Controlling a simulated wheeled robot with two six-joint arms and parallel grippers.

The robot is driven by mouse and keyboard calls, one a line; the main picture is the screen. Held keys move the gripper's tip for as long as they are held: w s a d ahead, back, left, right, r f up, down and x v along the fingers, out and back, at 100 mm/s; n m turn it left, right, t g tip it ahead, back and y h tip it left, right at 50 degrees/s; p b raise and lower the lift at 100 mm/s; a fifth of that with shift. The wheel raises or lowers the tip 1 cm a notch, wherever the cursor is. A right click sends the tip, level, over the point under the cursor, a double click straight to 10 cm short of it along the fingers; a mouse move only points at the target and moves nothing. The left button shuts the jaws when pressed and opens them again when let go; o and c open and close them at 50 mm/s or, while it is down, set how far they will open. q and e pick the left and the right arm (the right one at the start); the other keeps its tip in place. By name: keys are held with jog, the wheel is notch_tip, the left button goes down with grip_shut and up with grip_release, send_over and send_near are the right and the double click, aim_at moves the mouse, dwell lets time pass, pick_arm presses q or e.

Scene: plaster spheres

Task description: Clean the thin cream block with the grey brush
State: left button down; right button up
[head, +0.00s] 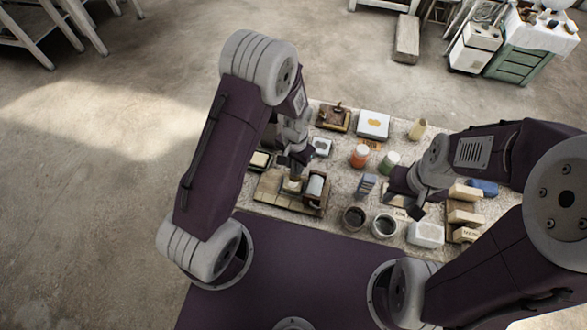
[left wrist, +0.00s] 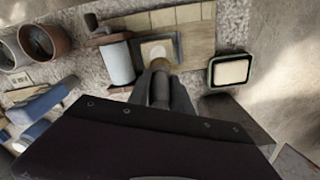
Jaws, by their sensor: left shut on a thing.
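My left gripper (head: 293,172) points down over the wooden board (head: 268,190) at the left of the table. It is shut on a small greyish thing, seemingly the grey brush, mostly hidden by the fingers. A cream block (left wrist: 153,51) lies flat in a dark frame on the board, right at the fingertips in the left wrist view; I cannot tell if the held thing touches it. The left gripper's fingers (left wrist: 160,76) show there too. My right gripper (head: 408,203) hangs over the table's right half, away from the board; its jaws are unclear.
A white roll (left wrist: 117,63) lies beside the cream block. A dark dish with a cream pad (left wrist: 231,70) is right of the board. Two dark-filled pots (head: 384,225), an orange jar (head: 360,155), a green jar (head: 389,162) and pale blocks (head: 465,193) crowd the table.

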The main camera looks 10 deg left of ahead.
pick_arm(q)
jog(key=shift+s, duration=2.35)
jog(key=shift+w, duration=2.45)
